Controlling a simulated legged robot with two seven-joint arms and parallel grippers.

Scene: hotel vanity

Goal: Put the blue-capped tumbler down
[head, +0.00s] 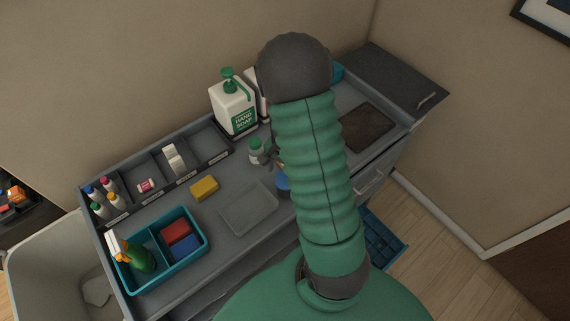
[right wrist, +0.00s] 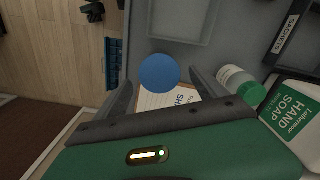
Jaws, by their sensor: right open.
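The tumbler's round blue cap (right wrist: 160,73) shows in the right wrist view, between the two dark fingers of my right gripper (right wrist: 160,82). The fingers are spread, with a gap visible on at least the right side of the cap. The tumbler's body is hidden under the cap, so its contact with the counter cannot be seen. In the head view a sliver of the blue cap (head: 283,183) shows beside my right arm, which covers most of it. My right gripper (head: 271,158) is mostly hidden there. My left gripper is not in view.
A small green-capped bottle (head: 256,150) stands close to my right gripper. A hand soap bottle (head: 235,105) stands behind it. A shallow grey tray (head: 249,208), yellow sponge (head: 204,188) and teal caddy (head: 161,285) are to the left. A dark mat (head: 367,127) lies right.

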